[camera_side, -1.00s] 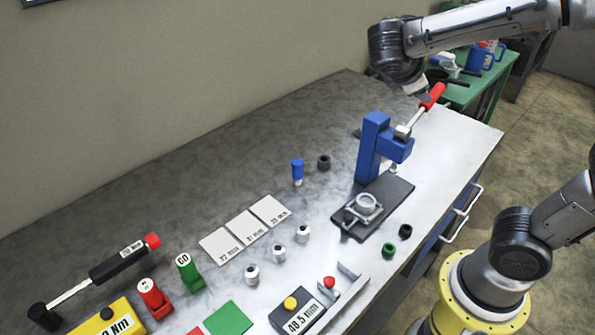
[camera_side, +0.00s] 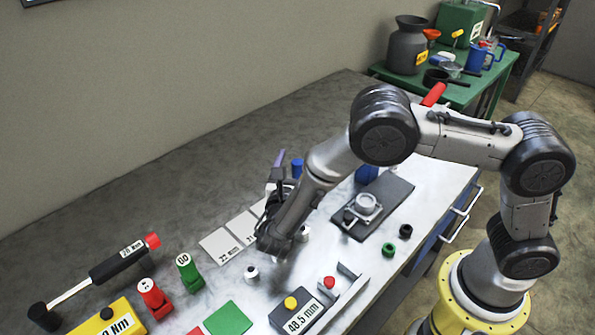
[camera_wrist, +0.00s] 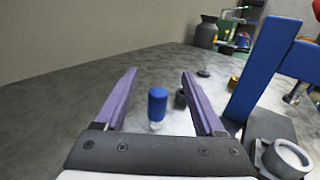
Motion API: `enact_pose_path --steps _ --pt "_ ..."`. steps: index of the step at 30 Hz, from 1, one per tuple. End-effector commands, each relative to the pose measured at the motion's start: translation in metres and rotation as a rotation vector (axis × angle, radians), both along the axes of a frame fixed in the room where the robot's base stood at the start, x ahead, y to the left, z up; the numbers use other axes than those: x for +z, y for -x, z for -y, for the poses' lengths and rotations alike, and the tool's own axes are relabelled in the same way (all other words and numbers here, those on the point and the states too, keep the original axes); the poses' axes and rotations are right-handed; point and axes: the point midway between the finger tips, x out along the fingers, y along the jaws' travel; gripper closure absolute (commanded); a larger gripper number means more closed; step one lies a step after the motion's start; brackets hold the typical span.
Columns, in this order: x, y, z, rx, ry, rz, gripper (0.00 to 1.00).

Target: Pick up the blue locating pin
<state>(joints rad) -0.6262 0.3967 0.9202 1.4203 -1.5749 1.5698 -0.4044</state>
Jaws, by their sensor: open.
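The blue locating pin (camera_wrist: 157,104) stands upright on the table in the wrist view, with a blue top and a pale lower end. It lies between and beyond the two purple fingers of my gripper (camera_wrist: 159,85). The fingers are open and hold nothing. In the side view the blue top of the pin (camera_side: 297,168) shows just behind my gripper (camera_side: 279,160), and its lower part is hidden by my arm.
A black ring (camera_wrist: 181,98) stands right beside the pin. A blue press (camera_wrist: 262,68) rises to the right, with a metal fixture (camera_side: 366,207) on its dark base. Pale labelled cards (camera_side: 222,246) lie left of my gripper.

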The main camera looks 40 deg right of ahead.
Motion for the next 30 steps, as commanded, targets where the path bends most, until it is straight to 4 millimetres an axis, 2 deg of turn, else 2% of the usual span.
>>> enact_pose_path --steps 7,12,22,30 --pt "-0.043 0.0 0.002 -0.002 0.002 -0.002 0.29" --pt "-0.039 -0.014 0.021 -0.004 0.0 0.0 0.29" --pt "-0.039 -0.018 0.025 -0.001 -0.001 -0.001 0.29" --pt "-0.039 -0.017 0.025 -0.002 -0.001 -0.001 0.78"
